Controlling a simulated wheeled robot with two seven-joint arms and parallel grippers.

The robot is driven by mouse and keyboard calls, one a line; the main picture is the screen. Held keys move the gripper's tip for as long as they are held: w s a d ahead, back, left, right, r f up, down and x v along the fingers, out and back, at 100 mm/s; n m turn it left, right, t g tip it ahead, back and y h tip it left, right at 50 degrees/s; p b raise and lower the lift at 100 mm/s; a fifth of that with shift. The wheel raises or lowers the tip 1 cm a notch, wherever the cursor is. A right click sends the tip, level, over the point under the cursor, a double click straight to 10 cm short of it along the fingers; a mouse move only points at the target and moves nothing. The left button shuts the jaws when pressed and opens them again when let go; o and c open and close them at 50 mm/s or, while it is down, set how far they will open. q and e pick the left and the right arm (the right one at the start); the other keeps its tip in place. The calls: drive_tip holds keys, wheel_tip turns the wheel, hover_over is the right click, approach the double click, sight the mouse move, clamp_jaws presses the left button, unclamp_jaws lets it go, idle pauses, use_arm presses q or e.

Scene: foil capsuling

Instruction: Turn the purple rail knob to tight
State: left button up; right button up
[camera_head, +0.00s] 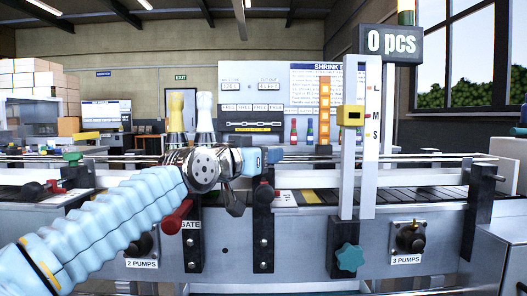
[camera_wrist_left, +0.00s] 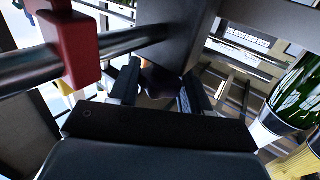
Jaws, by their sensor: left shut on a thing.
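The purple rail knob (camera_wrist_left: 158,80) shows in the left wrist view as a small dark purple shape, mostly hidden between my left gripper's fingers. My left gripper (camera_wrist_left: 160,96) is shut on it, one dark finger on each side. In the head view my left gripper (camera_head: 236,196) is partly hidden by its own wrist, in front of the conveyor rail near the GATE label, and the knob cannot be made out there. My right gripper is in neither view.
A red handle (camera_head: 178,215) sits just left of my gripper; a red block (camera_wrist_left: 72,45) on a metal rod is close in the wrist view. A dark bracket (camera_head: 263,235) stands right of the gripper. A scale post (camera_head: 347,190) with a teal knob (camera_head: 349,258) stands farther right.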

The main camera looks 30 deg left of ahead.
use_arm(q)
drive_tip(key=m+h, duration=0.2)
drive_tip(key=h, duration=0.2)
drive_tip(key=shift+m+g+b, duration=0.3)
drive_tip(key=shift+b, duration=0.1)
drive_tip(key=shift+m+g+h, duration=0.5)
drive_tip(key=shift+m+h, duration=0.3)
drive_tip(key=shift+h, duration=0.4)
drive_tip(key=m+g+h+p, duration=0.1)
drive_tip(key=m+h+p, duration=0.1)
drive_tip(key=m+g+h+p, duration=0.2)
drive_tip(key=h+p, duration=0.1)
drive_tip(key=shift+w+a+r, duration=0.1)
drive_tip(key=shift+a+r, duration=0.05)
drive_tip(key=shift+r, duration=0.05)
drive_tip(key=shift+f+m+g+h+p, duration=0.2)
drive_tip(key=shift+m+g+h+p, duration=1.25)
drive_tip(key=shift+g, duration=0.45)
drive_tip(key=shift+f, duration=0.1)
drive_tip(key=o, duration=1)
drive_tip(key=shift+c, duration=0.2)
